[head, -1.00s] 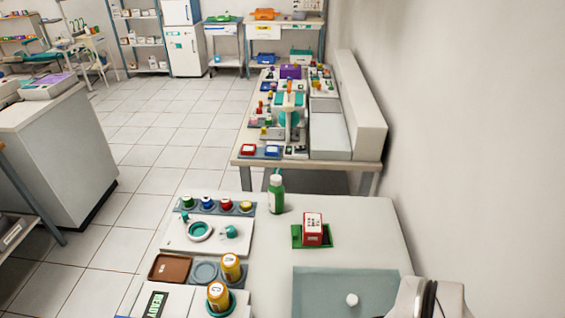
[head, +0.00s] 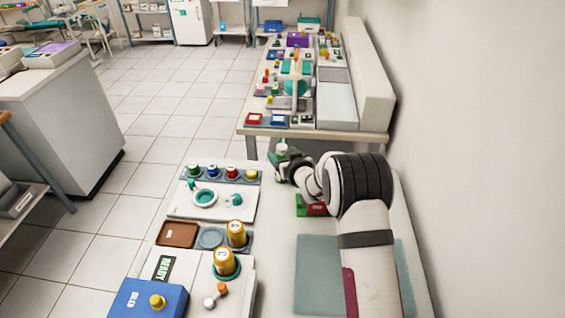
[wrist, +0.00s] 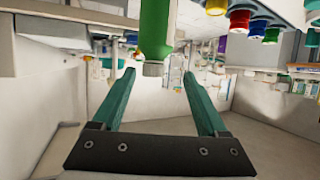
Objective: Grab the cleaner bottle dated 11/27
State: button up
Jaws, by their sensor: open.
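A green bottle with a pale cap (wrist: 156,30) shows in the wrist view, cap end down in that picture, in line with the gap between my fingertips. My gripper (wrist: 160,74) is open with nothing between its teal fingers; the bottle looks just beyond the tips. In the head view my gripper (head: 281,152) is at the far edge of the near table and mostly hides the bottle. I cannot read a date on any bottle.
A red box on a green base (head: 312,208) is partly hidden by my arm. A blue box (head: 150,300) is at the front. A cluttered second table (head: 350,134) stands beyond.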

aim_at(279, 147)
jog(key=x, duration=0.7)
jog(key=shift+w+d+f, duration=0.2)
jog(key=shift+w+d, duration=0.1)
jog(key=shift+w, duration=0.15)
grip_shut()
dwell(0.9)
